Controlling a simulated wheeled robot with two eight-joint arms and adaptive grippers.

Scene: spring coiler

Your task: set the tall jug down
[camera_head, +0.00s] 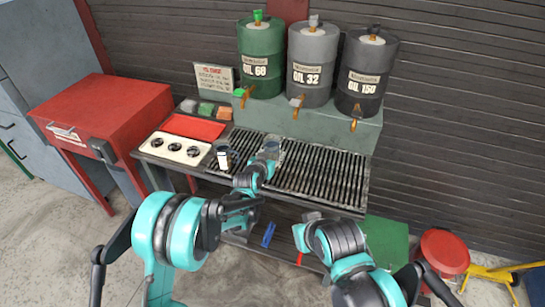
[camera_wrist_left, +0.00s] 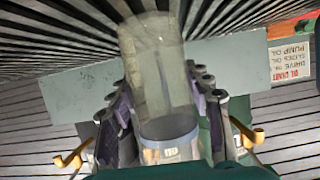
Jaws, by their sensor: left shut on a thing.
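My left gripper (camera_head: 262,165) reaches over the slatted grate of the bench. It is shut on the tall jug (camera_head: 271,147), a clear see-through vessel; the gripper partly hides it in the head view. In the left wrist view the jug (camera_wrist_left: 160,75) stands between the two fingers (camera_wrist_left: 163,112), with a pale printed band near one end. I cannot tell whether its base touches the grate (camera_head: 318,175). My right arm (camera_head: 335,240) is low at the bench's front edge; its fingertips are not clear.
A second, smaller vessel (camera_head: 222,155) with a white label stands left of the jug. Green (camera_head: 261,60), grey (camera_head: 312,65) and black (camera_head: 366,75) oil drums with taps stand behind, on a grey ledge (camera_head: 340,128). The grate to the right is clear.

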